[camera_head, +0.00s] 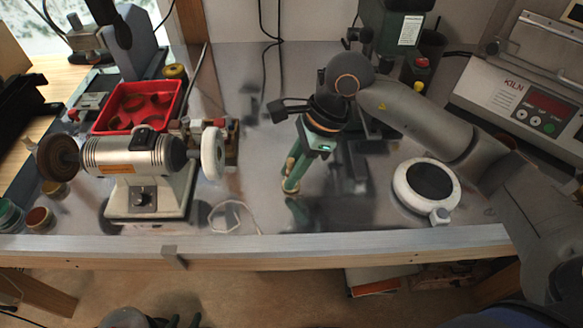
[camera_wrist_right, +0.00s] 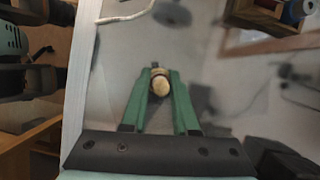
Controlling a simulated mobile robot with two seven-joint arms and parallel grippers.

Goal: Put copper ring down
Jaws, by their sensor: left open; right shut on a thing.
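My right gripper (camera_head: 291,182) has green fingers and points down over the middle of the bench. Its fingers are shut on a small copper-gold piece, which I take to be the copper ring (camera_head: 289,165). In the right wrist view, the right gripper (camera_wrist_right: 160,82) has a pale rounded tip with a copper-coloured band (camera_wrist_right: 161,74) between its fingertips. The fingers hide part of this piece. I cannot tell whether it touches the bench top.
A bench grinder (camera_head: 140,160) stands on the left, with a red tray (camera_head: 100,126) behind it. A kiln (camera_head: 490,90) is at the far right. The bench's front edge (camera_head: 330,240) is near; grey top around the gripper is clear.

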